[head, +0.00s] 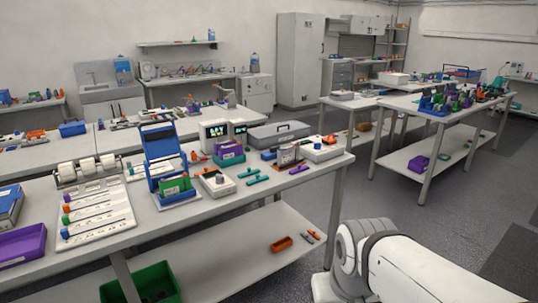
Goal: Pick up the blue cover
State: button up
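A blue open frame-like piece (158,142) stands upright and tilted on the near bench, behind a green block (176,185) on a light base. It looks like a raised cover, but I cannot tell for certain that it is the blue cover. A smaller blue box-like thing (72,128) lies on the bench behind. Part of my white arm shows at the lower right, over the floor and apart from the benches. My gripper is outside the view.
The near bench (110,252) also holds a purple bin (22,244), a white board (95,215) with coloured blocks, display units (222,132) and a grey case (278,134). A green bin (140,284) is below. Open floor (400,200) separates this bench from the right-hand table (420,112).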

aim_at(271, 154)
jog(key=z, duration=0.3)
jog(key=i, duration=2.45)
jog(key=u, duration=0.2)
